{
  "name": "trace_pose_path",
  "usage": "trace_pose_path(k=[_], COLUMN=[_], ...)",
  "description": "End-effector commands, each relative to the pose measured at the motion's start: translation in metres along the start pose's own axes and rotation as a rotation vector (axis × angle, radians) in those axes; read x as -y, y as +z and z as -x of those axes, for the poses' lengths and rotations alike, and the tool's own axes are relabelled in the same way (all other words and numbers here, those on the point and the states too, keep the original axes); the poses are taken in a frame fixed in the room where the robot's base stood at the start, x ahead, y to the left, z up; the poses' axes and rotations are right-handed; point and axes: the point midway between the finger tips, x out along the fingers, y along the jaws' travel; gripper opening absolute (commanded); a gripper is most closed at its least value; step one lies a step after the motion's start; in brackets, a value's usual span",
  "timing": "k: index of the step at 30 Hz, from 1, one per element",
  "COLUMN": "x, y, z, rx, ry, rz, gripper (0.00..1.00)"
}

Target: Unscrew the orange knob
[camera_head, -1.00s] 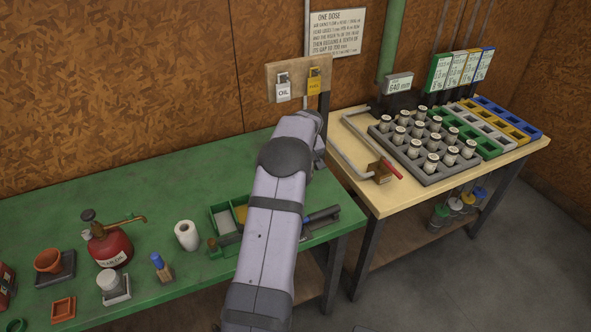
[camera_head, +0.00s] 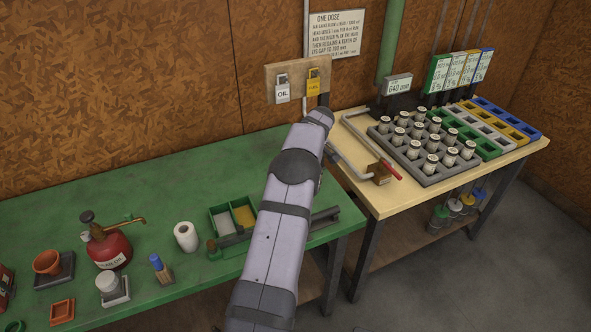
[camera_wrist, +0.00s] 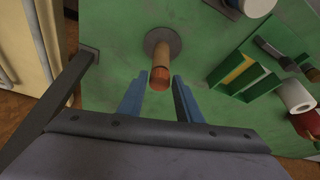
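The orange knob (camera_wrist: 160,80) shows in the wrist view as a short round end on a tan, upright-looking stem (camera_wrist: 162,60). The stem rises from a round grey base (camera_wrist: 150,38) on the green table. My gripper (camera_wrist: 159,77) is open, with one blue finger to the left of the knob and one to the right. Gaps show between the knob and both fingers in this view; how deep the knob sits between them is hard to tell. In the head view my arm hides the knob and the gripper.
A green two-part tray (camera_head: 222,222) lies on the green table (camera_head: 160,185), with a white roll (camera_head: 186,237) and a red can (camera_head: 109,248) to its left.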

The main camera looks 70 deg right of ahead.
Motion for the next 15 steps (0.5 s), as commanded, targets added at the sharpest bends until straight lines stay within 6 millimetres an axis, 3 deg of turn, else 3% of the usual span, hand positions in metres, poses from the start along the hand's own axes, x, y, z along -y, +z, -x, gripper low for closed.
trace_pose_path(k=[15], x=[0.000], y=[-0.011], z=[0.025], rx=[-0.001], ry=[0.002], rz=[0.000], gripper=[0.32])
